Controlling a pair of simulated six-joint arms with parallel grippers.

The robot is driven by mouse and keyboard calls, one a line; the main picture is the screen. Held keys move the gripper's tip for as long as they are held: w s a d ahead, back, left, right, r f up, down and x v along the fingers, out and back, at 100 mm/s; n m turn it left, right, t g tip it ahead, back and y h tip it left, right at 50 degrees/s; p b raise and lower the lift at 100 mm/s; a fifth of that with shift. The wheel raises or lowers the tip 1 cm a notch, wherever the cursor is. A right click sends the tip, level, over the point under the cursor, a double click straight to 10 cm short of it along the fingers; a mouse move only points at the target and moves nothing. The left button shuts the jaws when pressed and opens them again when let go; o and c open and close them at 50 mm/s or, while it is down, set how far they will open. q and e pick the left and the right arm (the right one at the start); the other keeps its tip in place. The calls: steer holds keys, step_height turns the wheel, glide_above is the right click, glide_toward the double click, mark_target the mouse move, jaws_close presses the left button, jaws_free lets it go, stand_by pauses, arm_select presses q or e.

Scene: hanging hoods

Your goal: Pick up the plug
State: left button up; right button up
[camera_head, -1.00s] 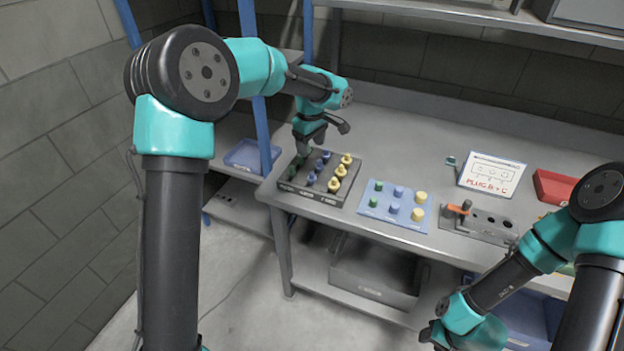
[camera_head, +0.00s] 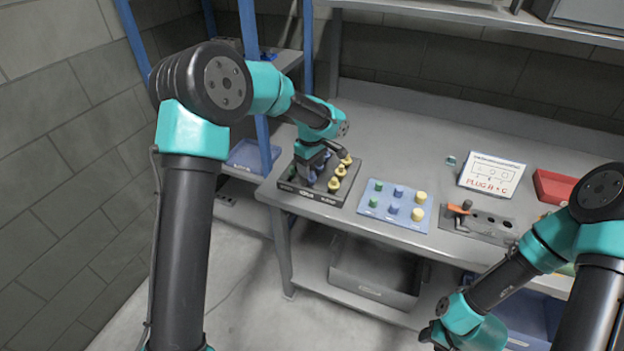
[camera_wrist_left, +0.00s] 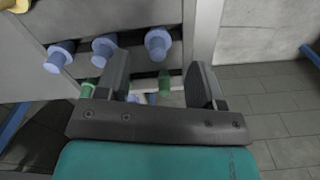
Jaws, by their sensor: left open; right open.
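A dark tray (camera_head: 325,193) on the bench holds rows of green, blue and yellow plugs. My left gripper (camera_head: 310,180) is open, low over the tray's left part, and hides some plugs in the head view. In the left wrist view the open fingers (camera_wrist_left: 158,72) straddle a space with a green plug (camera_wrist_left: 164,82) in it. A blue plug (camera_wrist_left: 157,42) stands just beyond, near the right finger. Another green plug (camera_wrist_left: 87,90) is left of the left finger. My right gripper (camera_head: 437,335) is at the bottom edge, away from the bench top, and only partly visible.
A blue board (camera_head: 378,219) with green, blue and yellow pegs lies right of the tray. Further right are a grey socket block (camera_head: 473,234) with an orange-topped part, a white sign (camera_head: 492,174) with red lettering and a red bin (camera_head: 556,187). The bench behind is clear.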

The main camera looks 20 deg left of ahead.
mark_target(312, 172)
arm_select(q)
step_height(312, 172, down, 4)
steer(key=shift+w+d+f, duration=0.1)
stand_by(0.5)
steer(key=c, duration=1)
steer(key=shift+r, duration=0.55)
step_height(312, 172, up, 3)
steer(key=shift+f, duration=0.2)
steer(key=s+d, duration=0.2)
steer(key=s, duration=0.5)
steer(key=s+d+r, duration=0.1)
steer(key=s+d, duration=0.2)
steer(key=s, duration=0.5)
steer(key=shift+s+r, duration=0.15)
steer(key=shift+r, duration=0.05)
